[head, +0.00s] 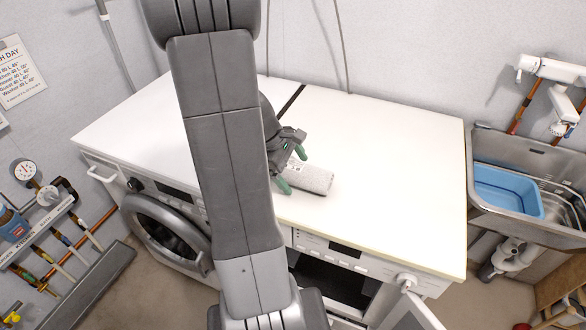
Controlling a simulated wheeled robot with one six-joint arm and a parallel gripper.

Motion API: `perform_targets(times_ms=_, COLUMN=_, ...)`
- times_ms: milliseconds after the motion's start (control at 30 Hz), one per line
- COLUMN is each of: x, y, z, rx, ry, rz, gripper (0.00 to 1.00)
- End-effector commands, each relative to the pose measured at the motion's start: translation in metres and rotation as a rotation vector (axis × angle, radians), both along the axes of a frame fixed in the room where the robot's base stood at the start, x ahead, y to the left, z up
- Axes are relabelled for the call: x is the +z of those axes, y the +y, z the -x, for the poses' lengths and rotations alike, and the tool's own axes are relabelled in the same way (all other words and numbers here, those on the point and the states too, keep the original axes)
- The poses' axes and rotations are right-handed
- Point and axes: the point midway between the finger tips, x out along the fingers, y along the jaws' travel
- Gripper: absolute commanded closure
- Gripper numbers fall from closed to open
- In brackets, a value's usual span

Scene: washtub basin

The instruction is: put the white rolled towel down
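The white rolled towel (315,180) is at the front middle of the white worktop (385,160), in the head view. Its right end is in plain sight; its left part is partly covered by my gripper (291,170). One green fingertip is at the towel's far side and the other at its near side, and both look in contact with it. The towel lies low over the worktop; I cannot tell whether it touches the surface. My arm hides the worktop to the left of the gripper.
A front-load washing machine (168,232) stands below left, and a machine with an open door (412,315) below right. A metal sink (550,220) with a blue basin (508,192) is at the right. The worktop's right half is bare.

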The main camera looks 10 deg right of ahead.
Motion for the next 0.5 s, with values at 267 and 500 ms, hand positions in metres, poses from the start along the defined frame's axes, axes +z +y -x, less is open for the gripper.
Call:
perform_targets(times_ms=267, x=0.001, y=0.0, z=0.0, rx=0.0, ry=0.0, rz=0.0, gripper=0.09)
perform_targets(times_ms=500, x=0.027, y=0.011, z=-0.003, rx=0.003, ry=-0.006, rz=0.0, gripper=0.09)
